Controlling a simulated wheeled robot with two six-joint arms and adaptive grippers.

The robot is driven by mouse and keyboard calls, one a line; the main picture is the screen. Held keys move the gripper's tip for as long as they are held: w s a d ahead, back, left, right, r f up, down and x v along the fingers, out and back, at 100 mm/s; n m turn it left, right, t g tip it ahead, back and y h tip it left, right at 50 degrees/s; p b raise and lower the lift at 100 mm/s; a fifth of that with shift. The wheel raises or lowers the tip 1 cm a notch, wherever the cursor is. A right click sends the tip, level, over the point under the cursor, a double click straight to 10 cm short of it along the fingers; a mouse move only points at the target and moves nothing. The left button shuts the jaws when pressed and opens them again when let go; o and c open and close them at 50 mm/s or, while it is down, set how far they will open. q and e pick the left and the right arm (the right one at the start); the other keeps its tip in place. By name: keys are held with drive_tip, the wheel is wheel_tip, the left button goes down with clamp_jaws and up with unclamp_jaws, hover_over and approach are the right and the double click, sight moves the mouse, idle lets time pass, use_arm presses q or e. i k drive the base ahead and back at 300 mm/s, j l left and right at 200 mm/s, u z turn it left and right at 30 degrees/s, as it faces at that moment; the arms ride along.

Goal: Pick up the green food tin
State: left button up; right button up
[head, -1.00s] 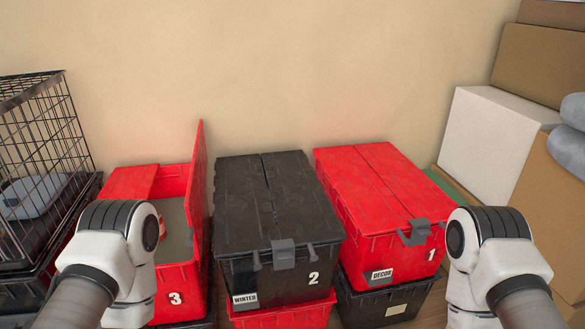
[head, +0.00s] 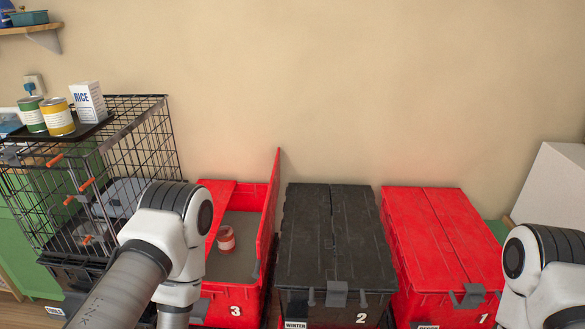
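A green tin (head: 32,114) with a pale label stands upright on a black tray (head: 92,128) on top of the wire cage at the left. A yellow tin (head: 58,116) stands right beside it, and a white rice box (head: 88,102) stands behind to the right. My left arm comes in at the lower left, in front of the cage and tote 3, and my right arm is at the lower right edge. Neither gripper's fingers show in the head view.
The black wire cage (head: 150,120) has orange-tipped parts on its front. Red tote 3 (head: 268,215) is open with a red-and-white tin (head: 226,239) inside. Black tote 2 (head: 325,235) and red tote 1 (head: 440,235) are closed. A wall shelf (head: 28,29) hangs at upper left.

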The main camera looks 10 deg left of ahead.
sight(30, 111)
drive_tip(key=i+l+u, duration=0.15)
drive_tip(key=l+u, duration=0.5)
drive_tip(key=u, duration=0.15)
drive_tip(key=i, duration=0.05)
